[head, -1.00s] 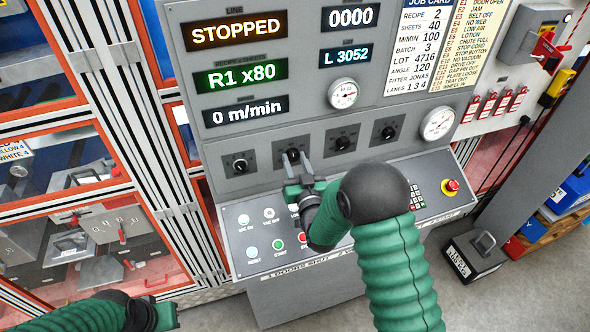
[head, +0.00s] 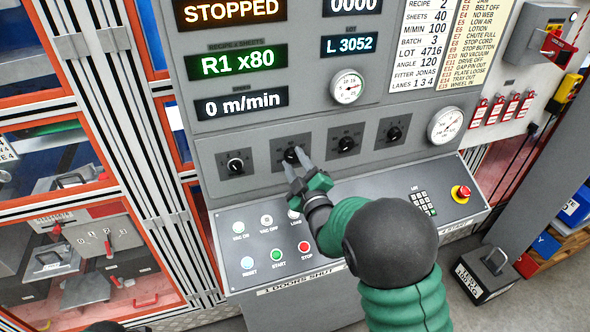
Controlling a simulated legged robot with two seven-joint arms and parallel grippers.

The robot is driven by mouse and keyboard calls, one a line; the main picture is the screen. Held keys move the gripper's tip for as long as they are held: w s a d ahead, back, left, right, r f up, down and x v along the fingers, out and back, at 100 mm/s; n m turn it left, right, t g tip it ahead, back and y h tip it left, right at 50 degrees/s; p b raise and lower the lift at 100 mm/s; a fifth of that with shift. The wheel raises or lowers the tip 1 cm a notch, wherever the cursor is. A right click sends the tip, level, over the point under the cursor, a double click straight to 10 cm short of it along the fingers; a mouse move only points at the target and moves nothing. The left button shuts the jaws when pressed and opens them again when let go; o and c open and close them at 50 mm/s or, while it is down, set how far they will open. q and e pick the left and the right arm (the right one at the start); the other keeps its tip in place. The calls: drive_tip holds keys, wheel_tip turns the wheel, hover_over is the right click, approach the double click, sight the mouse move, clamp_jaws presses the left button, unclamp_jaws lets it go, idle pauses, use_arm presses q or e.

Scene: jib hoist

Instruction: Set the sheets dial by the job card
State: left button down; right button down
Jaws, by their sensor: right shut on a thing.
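The job card (head: 427,43) at the top right reads recipe 2, sheets 40, m/min 100. The recipe and sheets display (head: 238,62) reads R1 x80. A row of black dials runs below the displays. My right gripper (head: 296,161) is shut on the knob of the second dial from the left (head: 291,154), the likely sheets dial. The fingers come from below and cover part of the knob. Its label and pointer are too small or hidden to read.
The other dials (head: 235,164), (head: 346,144), (head: 394,134) sit in the same row. Below are lit buttons such as start (head: 277,255) and stop (head: 303,247), a keypad (head: 423,203) and a red emergency button (head: 461,192). The status display (head: 230,10) reads STOPPED.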

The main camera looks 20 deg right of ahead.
drive_tip(key=shift+f+n+y+b, duration=0.2)
drive_tip(key=shift+n+b, duration=0.4)
drive_tip(key=shift+n, duration=0.6)
drive_tip(key=shift+f+n+y+b, duration=0.2)
drive_tip(key=shift+n+b, duration=0.4)
drive_tip(key=shift+n, duration=0.6)
drive_tip(key=shift+a, duration=0.1)
drive_tip(key=c, duration=1.2)
unclamp_jaws()
drive_tip(key=shift+o, duration=1.3)
drive_tip(key=shift+r, duration=0.1)
drive_tip(key=shift+w+r, duration=0.1)
